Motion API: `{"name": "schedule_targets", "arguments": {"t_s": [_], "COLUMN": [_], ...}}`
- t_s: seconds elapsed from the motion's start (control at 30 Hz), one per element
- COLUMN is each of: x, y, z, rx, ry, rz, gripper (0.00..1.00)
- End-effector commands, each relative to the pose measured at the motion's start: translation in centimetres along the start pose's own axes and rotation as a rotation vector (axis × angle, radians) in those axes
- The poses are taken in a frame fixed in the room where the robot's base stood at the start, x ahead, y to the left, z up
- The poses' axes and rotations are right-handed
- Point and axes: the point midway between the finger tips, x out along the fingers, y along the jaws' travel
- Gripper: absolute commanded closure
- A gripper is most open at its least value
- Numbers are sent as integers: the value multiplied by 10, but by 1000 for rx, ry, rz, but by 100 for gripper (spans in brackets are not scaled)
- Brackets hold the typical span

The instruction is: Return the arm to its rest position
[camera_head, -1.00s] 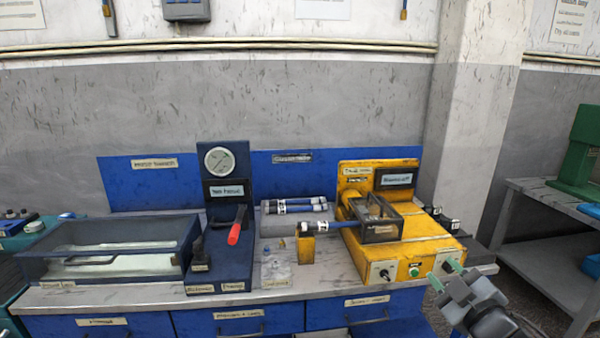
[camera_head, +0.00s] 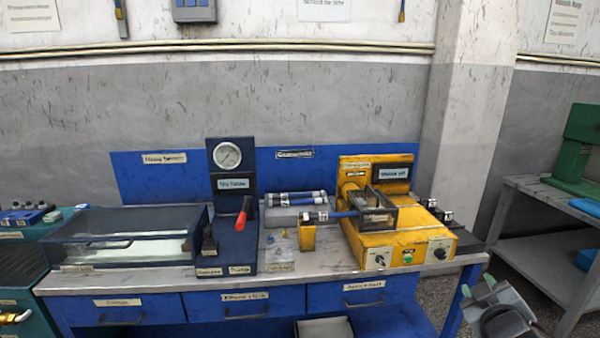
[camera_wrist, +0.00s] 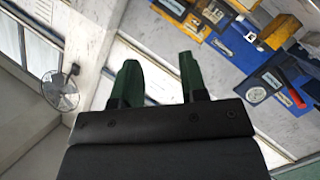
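My gripper (camera_head: 479,287) is at the lower right of the head view, in front of the bench's right end and below its top, apart from the bench. In the wrist view, its two green fingers (camera_wrist: 158,62) stand apart with nothing between them. The rest of my arm is mostly out of the head view.
The workbench (camera_head: 140,280) holds a clear-walled tank (camera_head: 85,243), a blue gauge stand (camera_head: 232,205) with a red-handled lever (camera_head: 243,215), and a yellow machine (camera_head: 405,240) with a shaft. A grey shelf table (camera_head: 530,205) stands right; a wall fan (camera_wrist: 60,92) shows in the wrist view.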

Motion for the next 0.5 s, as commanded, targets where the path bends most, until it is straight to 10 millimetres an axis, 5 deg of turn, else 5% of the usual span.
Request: {"name": "schedule_targets", "arguments": {"t_s": [0.27,0.37,0.5], "x": [-15,-33,-67], "y": [2,-20,-70], "z": [43,45,22], "rx": [225,350,492], "ry": [-419,-617,-850], "rz": [61,-2,-187], "gripper": [61,61,61]}}
